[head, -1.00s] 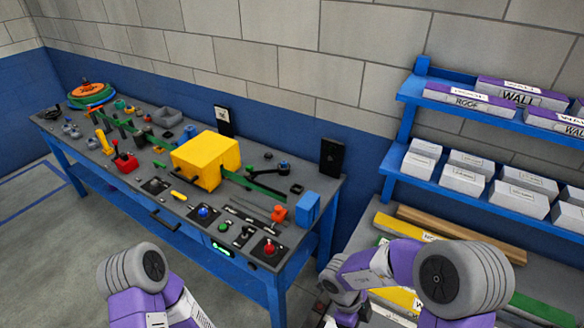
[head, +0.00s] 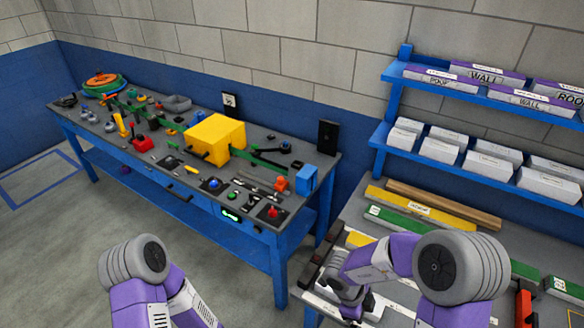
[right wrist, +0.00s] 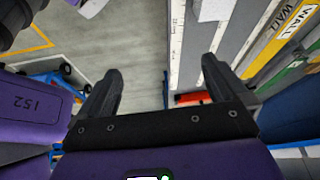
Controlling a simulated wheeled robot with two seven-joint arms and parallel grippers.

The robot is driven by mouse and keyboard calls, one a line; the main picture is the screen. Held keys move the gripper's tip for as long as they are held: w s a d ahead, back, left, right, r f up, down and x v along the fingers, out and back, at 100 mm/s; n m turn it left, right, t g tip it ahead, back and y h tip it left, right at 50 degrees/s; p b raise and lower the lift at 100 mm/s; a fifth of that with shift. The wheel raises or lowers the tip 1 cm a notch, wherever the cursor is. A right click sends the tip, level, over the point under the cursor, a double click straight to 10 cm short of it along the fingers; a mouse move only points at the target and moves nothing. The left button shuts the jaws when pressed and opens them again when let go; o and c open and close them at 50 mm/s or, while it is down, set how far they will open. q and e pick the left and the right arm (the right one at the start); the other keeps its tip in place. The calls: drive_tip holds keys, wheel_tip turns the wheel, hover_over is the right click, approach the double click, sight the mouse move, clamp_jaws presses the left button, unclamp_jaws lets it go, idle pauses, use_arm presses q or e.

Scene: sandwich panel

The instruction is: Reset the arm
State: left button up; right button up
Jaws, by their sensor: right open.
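My right arm (head: 455,270) is in the lower right of the head view, bent, with its forearm reaching left over the near edge of the right-hand table. Its gripper fingers are not clear in that view. In the right wrist view my right gripper (right wrist: 160,85) is open, its two black fingers wide apart with nothing between them. Below it are the floor and the table edge. My left arm (head: 140,270) is at the bottom of the head view, with its gripper out of frame.
A blue workbench (head: 290,225) with a yellow box (head: 215,140) and several controls stands at the left. The right-hand table (head: 350,215) carries coloured bars and a red tool (head: 523,308). A blue shelf (head: 385,130) holds white boxes. Grey floor (head: 50,240) lies open at left.

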drive_tip(key=w+d+f+n+t+y, duration=0.15)
drive_tip(key=w+f+n+t, duration=0.3)
drive_tip(key=f+n, duration=0.55)
drive_tip(key=s+a+f+n+g+y, duration=0.1)
drive_tip(key=s+a+f+n+y, duration=0.25)
drive_tip(key=s+a+n, duration=0.2)
drive_tip(key=s+a+f+n+g+y, duration=0.2)
drive_tip(key=s+a+n+y, duration=0.2)
drive_tip(key=s+a+n, duration=0.15)
use_arm(q)
wheel_tip(320, 180, down, 10)
drive_tip(key=w+b, duration=0.1)
drive_tip(key=b, duration=0.9)
drive_tip(key=shift+w+f, duration=0.25)
drive_tip(key=shift+w, duration=0.05)
use_arm(e)
wheel_tip(320, 180, down, 10)
drive_tip(key=shift+d, duration=0.3)
use_arm(q)
drive_tip(key=shift+d+r, duration=0.1)
use_arm(e)
drive_tip(key=shift+t, duration=0.25)
drive_tip(key=shift+c, duration=0.5)
